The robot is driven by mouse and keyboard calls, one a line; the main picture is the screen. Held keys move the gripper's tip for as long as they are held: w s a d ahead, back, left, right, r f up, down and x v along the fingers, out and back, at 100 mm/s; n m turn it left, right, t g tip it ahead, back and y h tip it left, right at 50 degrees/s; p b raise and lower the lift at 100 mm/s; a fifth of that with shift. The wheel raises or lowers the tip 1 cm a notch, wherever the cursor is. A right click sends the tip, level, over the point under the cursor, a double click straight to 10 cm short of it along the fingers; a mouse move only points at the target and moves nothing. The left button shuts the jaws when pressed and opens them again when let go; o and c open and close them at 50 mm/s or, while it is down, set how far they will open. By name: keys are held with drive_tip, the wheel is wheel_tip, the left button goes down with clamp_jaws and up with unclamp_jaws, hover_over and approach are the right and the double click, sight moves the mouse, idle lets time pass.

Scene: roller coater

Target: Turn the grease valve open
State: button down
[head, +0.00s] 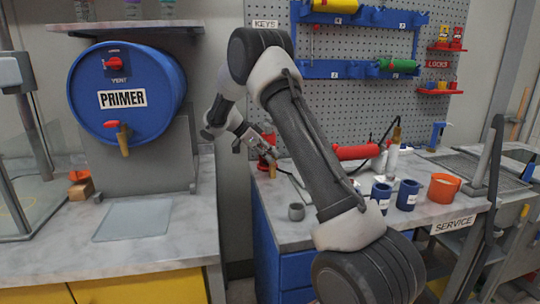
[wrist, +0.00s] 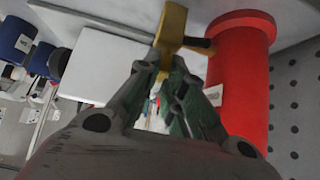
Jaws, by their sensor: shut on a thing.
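The grease valve is a yellow piece (wrist: 172,25) on a short dark stem at the side of an upright red cylinder (wrist: 240,75) in the wrist view. My gripper (wrist: 164,65) is shut on the lower end of the yellow piece, its two fingertips close on either side. In the head view my gripper (head: 255,138) is at the left end of the service bench, against the small red cylinder (head: 264,162). A bit of the yellow piece (head: 272,171) shows just below it. The fingertips are too small there to make out.
The service bench (head: 298,232) bears a grey cup (head: 296,211), blue cups (head: 408,195), an orange cup (head: 444,187) and a lying red cylinder (head: 356,152). The pegboard (head: 350,100) stands close behind. A blue primer drum (head: 160,75) is at left.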

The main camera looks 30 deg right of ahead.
drive_tip(key=n+t, duration=0.1)
drive_tip(key=n, duration=0.1)
drive_tip(key=n+t, duration=0.4)
drive_tip(key=shift+s+d+n, duration=0.1)
drive_tip(key=shift+s+n, duration=0.3)
drive_tip(key=n+t, duration=0.1)
drive_tip(key=n+t+y, duration=0.1)
drive_tip(key=n, duration=0.1)
drive_tip(key=shift+s+d+t, duration=0.1)
drive_tip(key=shift+s+t, duration=0.05)
drive_tip(key=shift+t, duration=0.15)
drive_tip(key=shift+n+t+y, duration=0.8)
drive_tip(key=shift+n+y, duration=0.1)
drive_tip(key=shift+n, duration=0.7)
drive_tip(key=c, duration=1.5)
unclamp_jaws()
